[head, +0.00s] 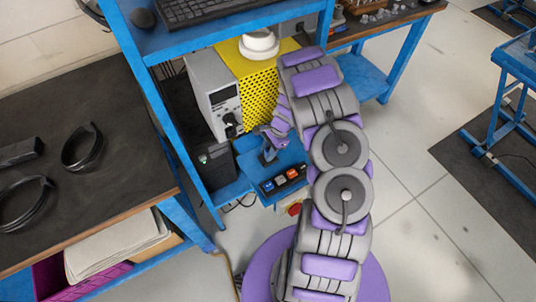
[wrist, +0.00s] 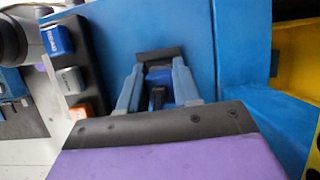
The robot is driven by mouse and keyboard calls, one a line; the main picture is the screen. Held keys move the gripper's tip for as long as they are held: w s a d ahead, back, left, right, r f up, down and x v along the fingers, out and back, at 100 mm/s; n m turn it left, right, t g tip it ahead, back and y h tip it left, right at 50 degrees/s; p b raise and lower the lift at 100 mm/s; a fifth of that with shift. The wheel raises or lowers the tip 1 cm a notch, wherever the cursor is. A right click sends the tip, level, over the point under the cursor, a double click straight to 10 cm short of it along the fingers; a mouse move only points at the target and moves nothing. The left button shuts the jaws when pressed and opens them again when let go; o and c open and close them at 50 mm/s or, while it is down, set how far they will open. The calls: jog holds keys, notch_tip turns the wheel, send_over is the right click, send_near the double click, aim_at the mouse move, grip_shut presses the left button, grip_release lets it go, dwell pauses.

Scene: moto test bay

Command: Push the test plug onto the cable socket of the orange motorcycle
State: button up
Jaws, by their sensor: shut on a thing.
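My gripper (head: 268,148) is low over the blue shelf (head: 250,160) in the head view, left of my arm. In the wrist view my gripper (wrist: 158,72) has its two grey-blue fingers shut on a small black and dark blue piece, which I take as the test plug (wrist: 157,98). The fingers hide its sides. A dark block lies just beyond the fingertips; I cannot tell whether the plug touches it. The orange motorcycle and its cable socket are not in view.
A black strip (head: 271,188) with blue, grey and orange blocks lies on the shelf close to my gripper. A grey instrument (head: 212,85) and a yellow perforated box (head: 258,85) stand behind. A blue frame and workbench (head: 110,160) bound the left; open floor lies right.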

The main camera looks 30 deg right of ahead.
dwell(0.4)
jog(key=shift+r, duration=0.45)
jog(key=r, duration=0.1)
jog(key=r+p, duration=0.1)
jog(key=shift+s+d+r, duration=0.1)
jog(key=shift+s+r, duration=0.3)
jog(key=s+p, duration=0.1)
jog(key=s, duration=1.6)
jog(key=shift+s+d+f+p, duration=0.15)
jog(key=shift+d+p, duration=0.1)
jog(key=shift+p, duration=0.1)
